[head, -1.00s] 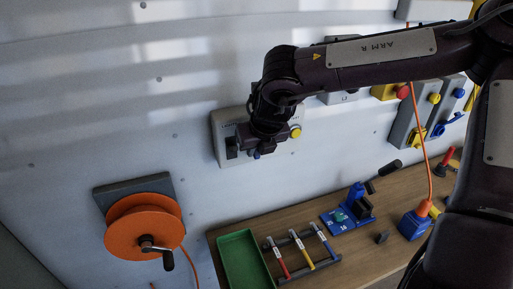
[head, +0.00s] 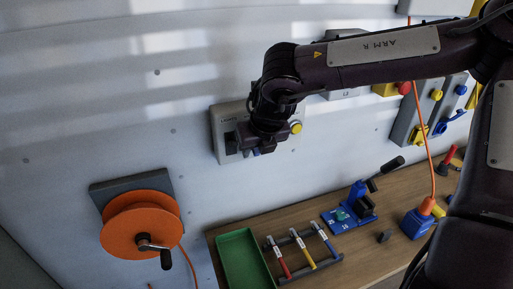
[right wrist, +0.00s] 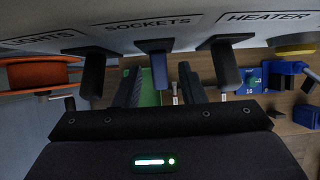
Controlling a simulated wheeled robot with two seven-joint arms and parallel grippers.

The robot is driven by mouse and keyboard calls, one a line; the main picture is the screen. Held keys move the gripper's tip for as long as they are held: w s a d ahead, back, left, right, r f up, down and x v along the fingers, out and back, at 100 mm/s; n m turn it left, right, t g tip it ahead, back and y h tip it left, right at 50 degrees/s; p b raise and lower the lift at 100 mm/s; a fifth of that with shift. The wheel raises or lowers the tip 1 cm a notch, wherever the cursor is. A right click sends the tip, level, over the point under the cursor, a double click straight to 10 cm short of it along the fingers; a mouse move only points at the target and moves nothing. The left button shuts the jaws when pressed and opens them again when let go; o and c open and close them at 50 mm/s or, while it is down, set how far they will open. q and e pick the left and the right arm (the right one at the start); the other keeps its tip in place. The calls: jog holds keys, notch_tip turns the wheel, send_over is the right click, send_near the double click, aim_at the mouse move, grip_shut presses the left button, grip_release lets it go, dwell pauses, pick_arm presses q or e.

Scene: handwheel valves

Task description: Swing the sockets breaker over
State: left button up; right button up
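The breaker panel (head: 219,139) is a pale box on the wall in the head view, partly hidden by my right arm. The right wrist view shows its row of levers: a dark one under LIGHTS (right wrist: 93,78), a blue one under SOCKETS (right wrist: 159,70) and a dark one under HEATER (right wrist: 226,66). My right gripper (right wrist: 160,88) is open, with one finger on each side of the blue sockets lever and visible gaps between. It also shows in front of the panel in the head view (head: 262,151). My left gripper is not in view.
An orange reel (head: 132,225) hangs at the left. Below the panel, a wooden bench (head: 375,262) carries a green tray (head: 243,258), a rack of coloured tools (head: 304,252) and a blue device (head: 350,212). A yellow knob (head: 296,128) sits at the panel's right end.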

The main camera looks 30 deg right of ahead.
jog(key=shift+r, duration=0.1)
jog(key=shift+r+p, duration=1.8)
jog(key=shift+r, duration=1.75)
jog(key=shift+s+r+b, duration=0.15)
jog(key=shift+r+b, duration=0.15)
jog(key=shift+b, duration=0.1)
jog(key=b+v, duration=0.2)
jog(key=v, duration=0.5)
